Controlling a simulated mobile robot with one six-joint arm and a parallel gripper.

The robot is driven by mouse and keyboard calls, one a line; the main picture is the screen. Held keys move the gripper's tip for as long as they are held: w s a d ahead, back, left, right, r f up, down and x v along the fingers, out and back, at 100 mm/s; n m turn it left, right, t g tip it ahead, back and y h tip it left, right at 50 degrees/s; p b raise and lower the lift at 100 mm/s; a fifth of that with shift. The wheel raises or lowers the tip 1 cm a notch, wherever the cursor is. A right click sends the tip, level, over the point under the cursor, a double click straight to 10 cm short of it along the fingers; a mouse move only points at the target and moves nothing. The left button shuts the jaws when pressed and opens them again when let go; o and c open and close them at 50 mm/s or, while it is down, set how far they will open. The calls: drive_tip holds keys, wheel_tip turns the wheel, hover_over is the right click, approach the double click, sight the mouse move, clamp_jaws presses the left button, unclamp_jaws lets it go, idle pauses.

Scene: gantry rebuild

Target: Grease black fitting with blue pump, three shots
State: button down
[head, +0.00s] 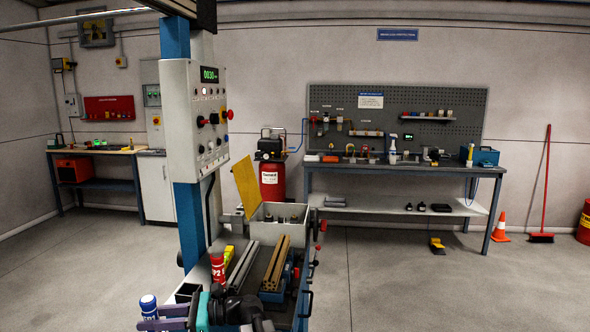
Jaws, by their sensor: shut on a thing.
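The blue pump (148,302), with a blue top and a pale label band, shows at the bottom left. My gripper (151,320) is shut on it, with its two purple-grey fingers reaching left around it. The pump looks roughly upright, and its lower end is cut off by the frame's edge. The pump is left of the machine with the blue column and apart from it. An open grey box (262,234) with a raised yellow lid (246,187) has small dark parts inside. I cannot tell which, if any, is the black fitting.
A red container (217,268) stands on the machine bed beside grey rails (242,265) and brass-coloured bars (277,262). The grey control panel (196,120) on the column rises behind. A workbench (400,170) lines the back wall.

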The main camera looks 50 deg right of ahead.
wheel_tip(320, 180, up, 16)
drive_tip(key=p, duration=1.4)
drive_tip(key=shift+p, duration=0.4)
drive_tip(key=s+d+r+m+h, duration=0.1)
drive_tip(key=s+d+m+h, duration=0.2)
drive_tip(key=d, duration=2.1)
drive_tip(key=s+d+m+t+h, duration=0.1)
drive_tip(key=s+d+m+h, duration=0.3)
drive_tip(key=d, duration=2.1)
drive_tip(key=s+d+r+m+t+h, duration=0.1)
drive_tip(key=s+d+m+h, duration=0.2)
drive_tip(key=d+m+h, duration=1)
drive_tip(key=d+h, duration=0.7)
drive_tip(key=d, duration=0.4)
drive_tip(key=shift+s+d+r+h, duration=0.15)
drive_tip(key=shift+r+h, duration=0.15)
